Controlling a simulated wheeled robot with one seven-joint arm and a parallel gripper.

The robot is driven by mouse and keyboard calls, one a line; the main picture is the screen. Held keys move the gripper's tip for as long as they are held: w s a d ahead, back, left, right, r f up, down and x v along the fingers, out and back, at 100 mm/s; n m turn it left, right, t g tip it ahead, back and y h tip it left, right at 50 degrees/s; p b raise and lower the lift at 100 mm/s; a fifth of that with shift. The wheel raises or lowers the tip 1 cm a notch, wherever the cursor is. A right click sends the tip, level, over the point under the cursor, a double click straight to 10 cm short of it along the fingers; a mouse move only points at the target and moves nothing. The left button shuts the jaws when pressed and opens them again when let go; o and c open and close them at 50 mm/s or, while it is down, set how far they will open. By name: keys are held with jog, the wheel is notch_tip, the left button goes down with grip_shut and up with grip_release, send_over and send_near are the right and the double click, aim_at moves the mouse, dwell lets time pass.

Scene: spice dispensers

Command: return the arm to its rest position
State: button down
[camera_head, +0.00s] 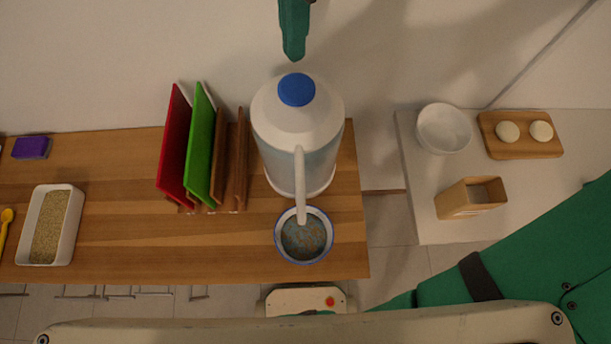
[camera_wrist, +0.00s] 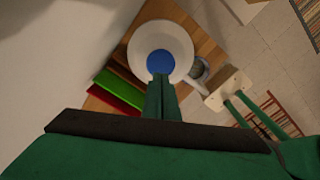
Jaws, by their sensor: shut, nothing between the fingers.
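My gripper (camera_head: 294,52) shows at the top of the head view as a green tip pointing down. It is above and behind the blue button (camera_head: 297,89) of the white dispenser (camera_head: 297,150). In the wrist view my gripper (camera_wrist: 161,78) has its fingers together with nothing between them, and its tips overlap the near edge of the blue button (camera_wrist: 160,63). Whether it touches the button cannot be told. My green arm (camera_head: 540,250) also crosses the lower right of the head view.
A bowl (camera_head: 304,240) with dark contents stands under the dispenser's spout. Cutting boards (camera_head: 200,150) stand in a rack to the left. A second counter (camera_head: 420,200) holds a white bowl (camera_head: 443,130), a wooden box (camera_head: 470,200) and a board (camera_head: 495,149) with two round pieces. A wall is behind.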

jog(key=shift+r, duration=0.35)
